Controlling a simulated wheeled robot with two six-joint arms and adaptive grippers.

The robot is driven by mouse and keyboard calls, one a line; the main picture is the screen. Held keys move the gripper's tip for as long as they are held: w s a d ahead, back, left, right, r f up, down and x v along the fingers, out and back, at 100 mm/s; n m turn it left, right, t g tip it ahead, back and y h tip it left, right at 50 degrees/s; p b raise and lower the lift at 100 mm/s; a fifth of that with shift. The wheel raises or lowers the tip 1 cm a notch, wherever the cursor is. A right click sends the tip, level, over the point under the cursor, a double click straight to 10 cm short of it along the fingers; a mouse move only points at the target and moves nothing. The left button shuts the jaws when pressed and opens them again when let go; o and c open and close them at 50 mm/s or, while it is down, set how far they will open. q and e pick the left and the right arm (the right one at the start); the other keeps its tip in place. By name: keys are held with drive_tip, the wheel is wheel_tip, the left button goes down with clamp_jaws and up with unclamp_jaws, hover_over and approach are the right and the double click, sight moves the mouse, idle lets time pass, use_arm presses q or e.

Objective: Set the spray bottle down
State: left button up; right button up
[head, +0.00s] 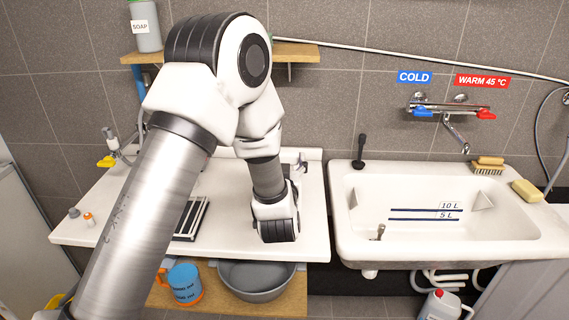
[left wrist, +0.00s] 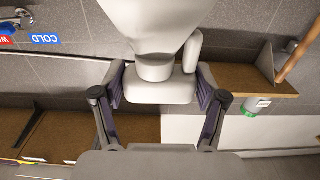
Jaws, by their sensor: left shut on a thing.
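The spray bottle (left wrist: 150,35) is white and fills the upper middle of the left wrist view, which is upside down, so the bottle is roughly upright. My left gripper (left wrist: 160,92) is shut on its head, one finger on each side. In the head view my left arm comes in from the left, bends above the white counter (head: 130,225) and hides most of the gripper and the bottle. I cannot see whether the bottle's base touches the counter. My right gripper is not in view.
A dark ridged tray (head: 190,220) lies on the counter left of my wrist. A tap (head: 115,148) and small caps (head: 82,216) are further left. The sink (head: 435,215) is to the right. A shelf (head: 300,52) with a soap bottle (head: 146,28) is on the wall.

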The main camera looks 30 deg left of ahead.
use_arm(q)
drive_tip(key=w+f+b, duration=0.1)
drive_tip(key=w+a+f, duration=0.1)
drive_tip(key=w+a+f+b, duration=0.1)
drive_tip(key=f, duration=0.1)
drive_tip(key=shift+f+b, duration=0.1)
drive_tip(key=shift+b, duration=0.2)
drive_tip(key=o, duration=1.8)
drive_tip(key=b+v, duration=0.3)
drive_tip(key=v, duration=0.9)
drive_tip(key=shift+r, duration=0.25)
